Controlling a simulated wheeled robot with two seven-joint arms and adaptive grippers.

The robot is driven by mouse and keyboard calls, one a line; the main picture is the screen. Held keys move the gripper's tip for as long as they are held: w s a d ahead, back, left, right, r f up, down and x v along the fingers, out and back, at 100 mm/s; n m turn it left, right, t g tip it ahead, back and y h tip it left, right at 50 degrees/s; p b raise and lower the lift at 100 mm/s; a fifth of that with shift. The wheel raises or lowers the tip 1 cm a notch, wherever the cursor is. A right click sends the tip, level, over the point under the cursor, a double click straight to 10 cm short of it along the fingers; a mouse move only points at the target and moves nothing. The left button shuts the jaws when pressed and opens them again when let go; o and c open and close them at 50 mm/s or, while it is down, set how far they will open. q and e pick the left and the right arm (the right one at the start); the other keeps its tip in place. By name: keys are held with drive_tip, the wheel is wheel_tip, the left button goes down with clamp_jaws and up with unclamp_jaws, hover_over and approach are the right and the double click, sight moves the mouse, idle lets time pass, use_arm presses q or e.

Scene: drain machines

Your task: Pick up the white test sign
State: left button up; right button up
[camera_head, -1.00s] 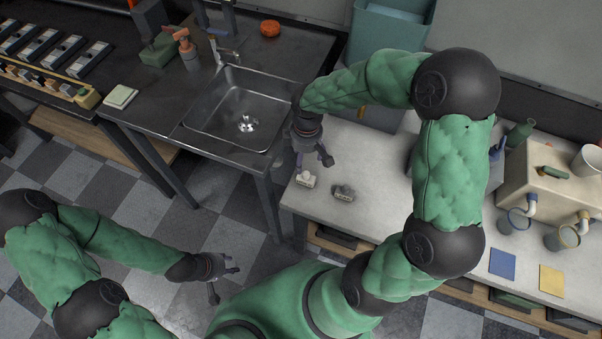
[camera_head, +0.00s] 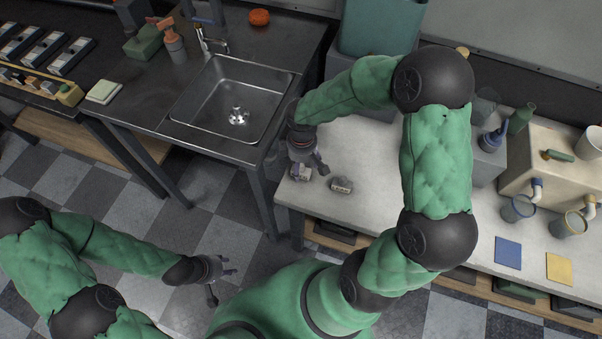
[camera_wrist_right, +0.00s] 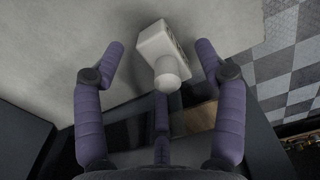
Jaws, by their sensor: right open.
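My left gripper (camera_head: 222,286) is open and empty above the floor, at lower left.
The sink (camera_head: 232,100) is on the dark counter to the left, with a gap between counter and worktop. A beige box (camera_head: 545,185) with cups stands at the right. The worktop's middle is fairly clear.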

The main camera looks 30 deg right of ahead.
drive_tip(key=shift+f, duration=0.8)
drive_tip(key=shift+r, duration=0.1)
drive_tip(key=c, duration=1.3)
drive_tip(key=shift+o, duration=0.2)
